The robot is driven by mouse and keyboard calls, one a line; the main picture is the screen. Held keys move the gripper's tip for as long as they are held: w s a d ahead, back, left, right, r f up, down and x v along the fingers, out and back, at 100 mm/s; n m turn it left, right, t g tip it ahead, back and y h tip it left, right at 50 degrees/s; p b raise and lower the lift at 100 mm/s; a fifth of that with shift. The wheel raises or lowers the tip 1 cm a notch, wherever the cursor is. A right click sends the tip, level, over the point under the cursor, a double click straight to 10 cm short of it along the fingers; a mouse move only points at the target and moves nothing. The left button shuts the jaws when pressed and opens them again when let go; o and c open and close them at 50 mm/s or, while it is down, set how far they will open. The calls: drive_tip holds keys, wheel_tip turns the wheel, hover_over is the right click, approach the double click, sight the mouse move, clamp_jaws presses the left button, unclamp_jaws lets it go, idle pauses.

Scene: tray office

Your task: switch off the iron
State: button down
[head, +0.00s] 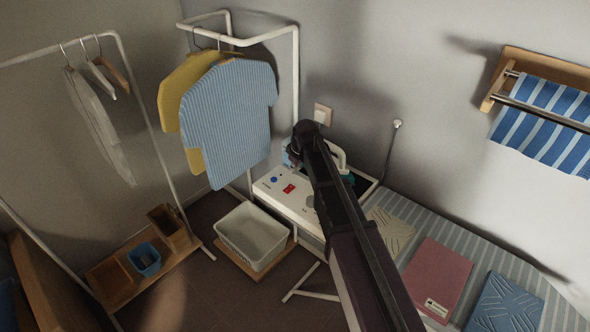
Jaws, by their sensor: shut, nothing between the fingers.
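The iron (338,154) stands at the far end of the ironing station, with its pale handle and a bit of teal body showing. My arm crosses in front and hides much of it. A white control panel (264,190) at the near left of the station carries a red rocker switch (289,188) and a blue round button (274,180). A grey knob sits close to my arm, partly covered. My gripper (294,158) is at the arm's far end, above the back of the panel, shut and empty. Its fingertips are hard to make out, and I cannot tell whether they touch anything.
A striped ironing board (480,250) runs right, with folded cloths on it. Blue and yellow shirts (238,115) hang left of the panel. A white basket (252,236) stands below. A wall socket (322,114) and a thin upright rod (391,150) are behind.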

drive_tip(key=b, duration=0.5)
hover_over(291, 187)
drive_tip(key=shift+s+d+f, duration=0.1)
drive_tip(key=shift+s+f, duration=0.1)
drive_tip(key=shift+f, duration=1.1)
drive_tip(key=shift+s+f, duration=0.15)
drive_tip(key=shift+f, duration=1.1)
drive_tip(key=shift+w+d+f+b, duration=0.1)
drive_tip(key=shift+f+b, duration=0.7)
drive_tip(key=shift+f, duration=0.1)
drive_tip(key=shift+w+d+f+b, duration=0.1)
drive_tip(key=shift+f+b, duration=0.65)
drive_tip(key=shift+f, duration=0.15)
